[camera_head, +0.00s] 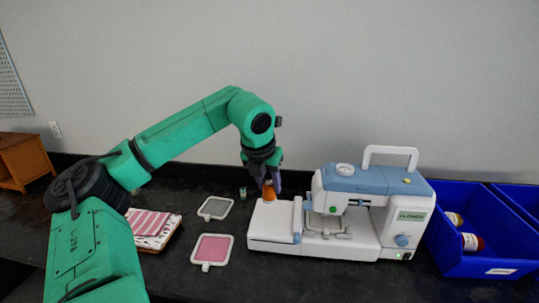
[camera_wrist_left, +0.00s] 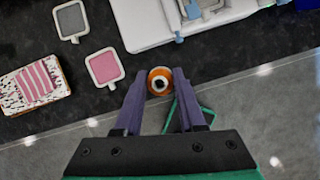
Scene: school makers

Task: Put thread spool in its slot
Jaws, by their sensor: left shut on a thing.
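My left gripper (camera_head: 268,184) is shut on an orange thread spool (camera_head: 269,193), above or close to the left end of the white and blue sewing machine (camera_head: 272,226). I cannot tell whether the spool touches the machine. In the left wrist view the spool (camera_wrist_left: 153,74) sits between the purple fingertips of the left gripper (camera_wrist_left: 160,82), its round end with a dark centre hole facing the camera. A round white fitting (camera_head: 343,169) is on top of the machine; I cannot tell if it is the slot. My right gripper is in neither view.
A blue bin (camera_head: 480,262) with bottle-like or spool-like items stands right of the machine. Grey (camera_head: 215,208) and pink (camera_head: 211,248) hoops and folded fabric (camera_head: 150,225) lie to the left. The machine's handle (camera_head: 391,151) rises high.

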